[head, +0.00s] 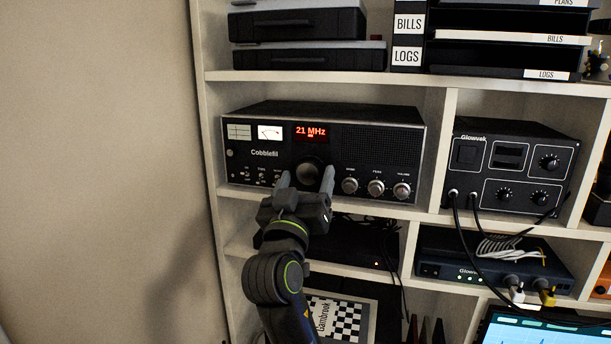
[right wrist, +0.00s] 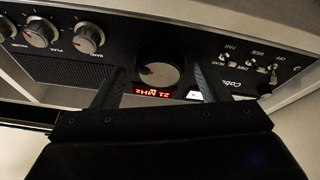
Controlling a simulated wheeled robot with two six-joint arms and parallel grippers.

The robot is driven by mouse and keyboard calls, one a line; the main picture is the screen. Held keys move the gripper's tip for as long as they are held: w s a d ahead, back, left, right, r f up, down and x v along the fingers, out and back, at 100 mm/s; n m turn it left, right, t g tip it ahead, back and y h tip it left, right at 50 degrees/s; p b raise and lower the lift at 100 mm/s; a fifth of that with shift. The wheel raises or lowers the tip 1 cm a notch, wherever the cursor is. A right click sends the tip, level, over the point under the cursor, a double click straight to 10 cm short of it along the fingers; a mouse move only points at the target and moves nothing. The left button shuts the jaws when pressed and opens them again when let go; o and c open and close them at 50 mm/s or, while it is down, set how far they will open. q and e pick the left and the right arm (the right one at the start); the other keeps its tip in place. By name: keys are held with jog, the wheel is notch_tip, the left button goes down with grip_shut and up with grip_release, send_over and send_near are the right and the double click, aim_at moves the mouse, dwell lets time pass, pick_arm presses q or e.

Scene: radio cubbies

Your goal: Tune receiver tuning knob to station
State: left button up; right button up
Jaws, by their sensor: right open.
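The black Cobblefil receiver (head: 385,140) stands in a shelf cubby in the head view. Its red display (head: 311,132) reads 21 MHz. The large round tuning knob (head: 309,171) is below the display. My right gripper (head: 306,180) is at the front of the receiver, with its fingers on either side of the knob. In the right wrist view the picture is upside down; the tuning knob (right wrist: 160,70) shows between the two open fingers, and the display (right wrist: 152,93) is visible. I cannot tell whether the fingertips touch the knob. My left gripper is not in view.
Three smaller knobs (head: 376,187) sit right of my gripper on the receiver. A Glowvek unit (head: 508,165) with hanging cables stands in the cubby to the right. Another device (head: 494,262) with plugs is below it. A plain wall (head: 95,150) lies left.

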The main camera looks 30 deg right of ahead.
jog(key=shift+c, duration=1.1)
jog(key=shift+f, duration=0.15)
jog(key=c, duration=0.8)
jog(key=shift+o, duration=0.3)
jog(key=m+g+b, duration=0.1)
jog(key=m+b, duration=0.1)
jog(key=b, duration=0.1)
jog(key=m+h+b, duration=0.1)
jog(key=m+b, duration=0.1)
jog(key=b, duration=0.1)
jog(key=shift+w+f+m+g, duration=0.15)
jog(key=shift+f+m+g, duration=0.05)
jog(key=shift+m+g, duration=0.2)
jog(key=shift+r+m+g+h+b, duration=0.1)
jog(key=shift+m+g+h+b, duration=0.25)
jog(key=shift+m+b, duration=0.35)
jog(key=shift+c, duration=0.2)
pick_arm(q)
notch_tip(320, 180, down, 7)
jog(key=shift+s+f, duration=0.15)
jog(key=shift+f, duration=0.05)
pick_arm(e)
jog(key=shift+r+m+g, duration=0.15)
jog(key=shift+m+g, duration=0.1)
jog(key=shift+m, duration=0.15)
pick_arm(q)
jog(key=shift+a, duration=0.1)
